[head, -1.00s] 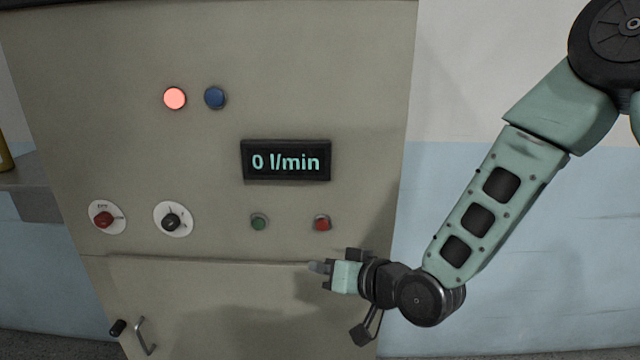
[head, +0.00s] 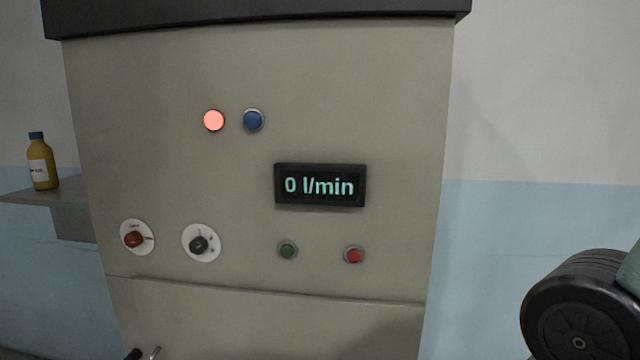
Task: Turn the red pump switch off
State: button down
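The red pump switch (head: 133,240) is a red knob on a round white plate at the lower left of the beige cabinet front. Its small markings are too blurred to read. A dark rotary switch (head: 199,245) on a similar white plate sits to its right. A red lamp (head: 214,120) above glows, and the display (head: 320,186) reads 0 l/min.
A blue lamp or button (head: 253,119) is unlit beside the red lamp. A green button (head: 288,250) and a red button (head: 354,255) sit below the display. A handle (head: 154,353) shows at the bottom edge. A yellow bottle (head: 41,162) stands on a grey shelf (head: 70,196) at left.

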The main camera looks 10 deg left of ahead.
aim_at(133, 239)
jog(key=u, duration=1.4)
